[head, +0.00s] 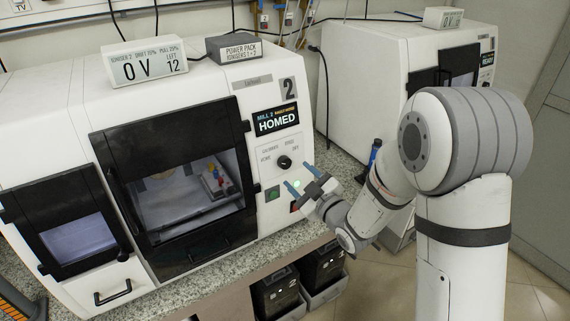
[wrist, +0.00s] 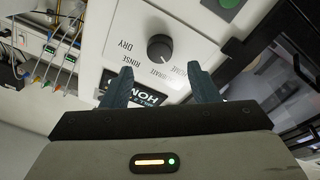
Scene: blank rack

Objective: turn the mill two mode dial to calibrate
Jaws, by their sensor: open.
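The mill two mode dial (head: 284,162) is a round black knob on the white front panel, below the "2" label and the "HOMED" display (head: 277,120). Small labels surround it; HOME, RINSE and DRY can be made out. In the wrist view the dial (wrist: 160,48) appears upside down, beyond the fingertips. My gripper (head: 300,179) is open and empty, with blue-grey fingers, just in front of the panel to the lower right of the dial. In the wrist view my gripper (wrist: 157,76) has its fingers spread apart, and the dial looks clear of them.
A green button (head: 272,193) sits below the dial, and a red one (head: 295,207) is partly behind my gripper. The dark-framed mill door (head: 175,165) is left of the panel. A second white machine (head: 365,75) stands behind at right. Black bins (head: 277,294) sit under the counter.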

